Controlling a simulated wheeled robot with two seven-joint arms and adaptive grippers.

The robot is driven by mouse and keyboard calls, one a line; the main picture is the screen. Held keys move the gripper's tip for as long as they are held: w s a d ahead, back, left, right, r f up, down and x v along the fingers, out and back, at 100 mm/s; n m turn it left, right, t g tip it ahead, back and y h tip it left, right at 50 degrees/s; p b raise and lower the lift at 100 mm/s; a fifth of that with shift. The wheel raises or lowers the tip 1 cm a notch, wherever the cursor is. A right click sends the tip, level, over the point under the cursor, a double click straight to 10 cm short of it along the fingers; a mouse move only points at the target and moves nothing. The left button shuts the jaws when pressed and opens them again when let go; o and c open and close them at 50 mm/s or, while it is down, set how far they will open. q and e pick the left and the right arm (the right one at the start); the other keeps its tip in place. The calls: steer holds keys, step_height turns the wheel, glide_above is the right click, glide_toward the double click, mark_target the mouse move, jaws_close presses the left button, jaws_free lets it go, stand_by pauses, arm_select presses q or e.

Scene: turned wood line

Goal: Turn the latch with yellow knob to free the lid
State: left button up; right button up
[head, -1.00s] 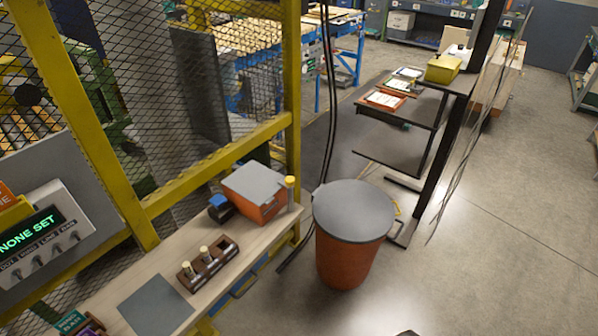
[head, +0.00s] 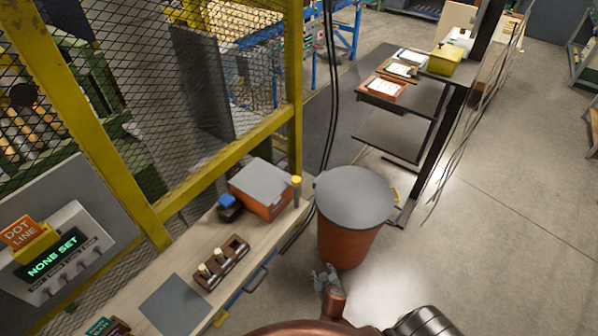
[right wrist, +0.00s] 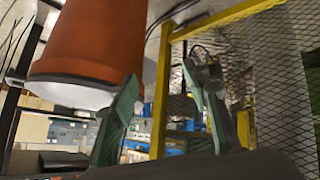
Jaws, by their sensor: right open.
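An orange box with a grey lid (head: 262,182) stands at the far end of the wooden bench. A latch post with a yellow knob (head: 296,181) stands upright at the box's right corner. The lid lies flat on the box. My right gripper (head: 324,276) is open and empty, low in front of the bin and to the right of the bench, apart from the box and knob. Its two spread fingers show in the right wrist view (right wrist: 160,78), with nothing between them. The latch cannot be made out there. My left gripper is out of view.
A large orange bin with a grey top (head: 352,200) stands just right of the box. The bench (head: 200,255) also bears a blue-topped item (head: 229,206), a wooden holder with pegs (head: 222,262) and a grey mat (head: 174,303). A yellow mesh guard (head: 215,170) borders its back.

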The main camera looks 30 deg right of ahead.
mark_target(297, 184)
steer(key=w+a+r+m+t+h+p, duration=0.1)
steer(key=w+r, duration=0.3)
steer(key=r, duration=1)
steer(key=w+a+r+m+t+h+p, duration=0.1)
steer(key=w+r+t+p, duration=0.1)
steer(key=r, duration=1.2)
steer(key=w+a+r+m+t+h+p, duration=0.1)
steer(key=w+r+t, duration=0.4)
steer(key=r, duration=0.8)
steer(key=shift+w+a+r+m+p, duration=0.3)
steer(key=shift+a+r+p, duration=0.15)
steer(key=shift+p, duration=0.25)
steer(key=shift+w+r, duration=0.2)
steer(key=shift+w, duration=0.05)
steer(key=p+x, duration=0.2)
steer(key=x, duration=0.4)
steer(key=shift+w, duration=0.1)
steer(key=shift+w+d, duration=0.2)
steer(key=shift+w, duration=0.25)
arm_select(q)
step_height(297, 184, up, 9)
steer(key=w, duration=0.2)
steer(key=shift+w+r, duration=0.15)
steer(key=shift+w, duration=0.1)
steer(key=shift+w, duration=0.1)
arm_select(e)
steer(key=shift+c, duration=0.7)
